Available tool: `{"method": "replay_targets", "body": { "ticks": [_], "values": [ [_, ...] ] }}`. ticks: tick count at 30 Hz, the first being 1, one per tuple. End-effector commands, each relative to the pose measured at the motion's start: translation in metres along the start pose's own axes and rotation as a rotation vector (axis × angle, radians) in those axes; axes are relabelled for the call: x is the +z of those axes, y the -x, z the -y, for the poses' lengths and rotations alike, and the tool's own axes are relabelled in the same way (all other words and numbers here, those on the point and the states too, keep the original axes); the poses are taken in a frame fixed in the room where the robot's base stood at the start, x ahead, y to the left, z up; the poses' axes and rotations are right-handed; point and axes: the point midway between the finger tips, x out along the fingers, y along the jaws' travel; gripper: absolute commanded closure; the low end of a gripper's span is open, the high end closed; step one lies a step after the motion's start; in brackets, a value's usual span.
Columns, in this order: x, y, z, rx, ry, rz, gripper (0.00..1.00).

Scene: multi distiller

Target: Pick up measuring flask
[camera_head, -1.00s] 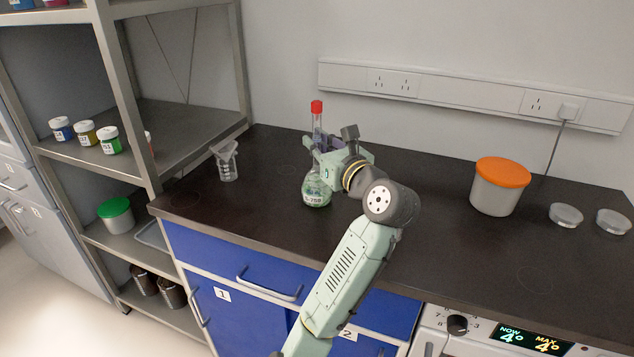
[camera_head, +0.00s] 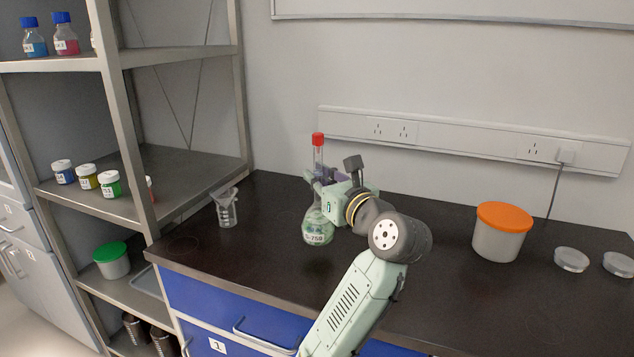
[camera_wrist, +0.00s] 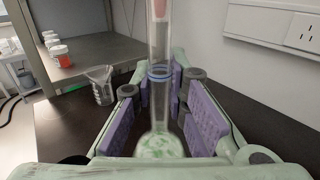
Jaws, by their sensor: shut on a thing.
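The measuring flask (camera_head: 318,228) is clear glass with a round bulb, a label, a long neck and a red stopper. It is upright at the bench, and I cannot tell whether its base touches the top. My gripper (camera_head: 322,182) is shut on its neck, above the bulb. In the wrist view the flask's neck (camera_wrist: 160,60) stands between the purple pads of my gripper (camera_wrist: 160,100). The bulb shows low in that view, with greenish white print on it. The far finger is partly hidden behind the flask in the head view.
A white tub with an orange lid (camera_head: 503,230) and two clear dishes (camera_head: 571,259) are at the right. A metal shelf (camera_head: 190,165) borders the bench's left. The bench middle is clear.

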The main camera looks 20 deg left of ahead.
Motion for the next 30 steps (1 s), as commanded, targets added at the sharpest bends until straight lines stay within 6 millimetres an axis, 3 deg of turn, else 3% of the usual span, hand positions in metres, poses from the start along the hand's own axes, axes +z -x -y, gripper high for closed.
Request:
{"method": "replay_targets", "body": {
  "ticks": [18, 24, 30],
  "values": [
    [0.013, 0.116, -0.046, -0.004, 0.002, 0.005, 1.00],
    [0.014, 0.131, -0.054, -0.001, 0.001, 0.003, 1.00],
    [0.014, 0.133, -0.055, 0.001, 0.000, 0.001, 1.00]
  ]
}}
